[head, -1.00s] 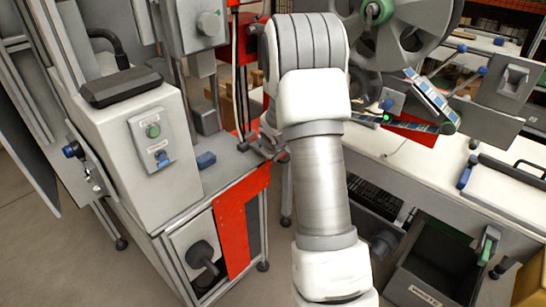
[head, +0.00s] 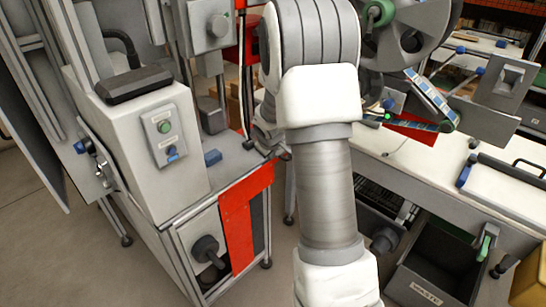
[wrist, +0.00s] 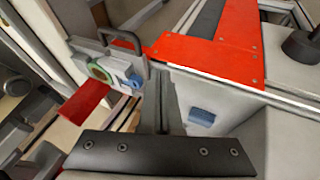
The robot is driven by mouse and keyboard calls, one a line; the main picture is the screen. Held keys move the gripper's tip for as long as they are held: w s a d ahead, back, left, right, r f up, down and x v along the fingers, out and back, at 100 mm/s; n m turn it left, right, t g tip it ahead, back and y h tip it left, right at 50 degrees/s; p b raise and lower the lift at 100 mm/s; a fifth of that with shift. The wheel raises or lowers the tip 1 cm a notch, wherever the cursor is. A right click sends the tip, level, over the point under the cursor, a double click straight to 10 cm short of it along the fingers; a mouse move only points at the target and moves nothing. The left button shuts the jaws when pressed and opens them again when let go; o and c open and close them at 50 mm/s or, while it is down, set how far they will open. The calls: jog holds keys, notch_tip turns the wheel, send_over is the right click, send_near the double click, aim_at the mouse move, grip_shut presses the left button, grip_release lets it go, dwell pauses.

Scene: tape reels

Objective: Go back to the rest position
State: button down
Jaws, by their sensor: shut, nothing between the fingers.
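My white and grey arm runs up the middle of the head view, and its end is largely hidden behind it. My gripper (head: 268,142) partly shows there as a dark shape left of the arm, close to the machine bench. In the wrist view my gripper (wrist: 161,100) is a pair of narrow grey fingers, closed together with nothing held, above a dark mounting bar. The fingers point toward the red-edged bench. I cannot tell whether they touch anything.
A red panel (head: 246,217) covers the bench front. A white table (head: 390,150), a large reel (head: 424,22) and a waste bin (head: 432,272) are right. Floor is clear at lower left.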

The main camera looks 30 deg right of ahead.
jog(key=s+a+r+m+p, duration=0.1)
jog(key=s+a+r+p, duration=0.2)
jog(key=r, duration=0.5)
jog(key=s+a+r+p, duration=0.1)
jog(key=s+a+r, duration=0.2)
jog(key=s+r, duration=0.35)
jog(key=s+a+r+m+y+p, duration=0.1)
jog(key=s+a+r+p, duration=0.2)
jog(key=s+a+r, duration=0.4)
jog(key=s+a+r+m+y+p, duration=0.1)
jog(key=s+a+r+p, duration=0.3)
jog(key=s, duration=1)
jog(key=a+r+y, duration=0.1)
jog(key=a+r, duration=0.2)
jog(key=r, duration=0.2)
jog(key=shift+s+r, duration=0.25)
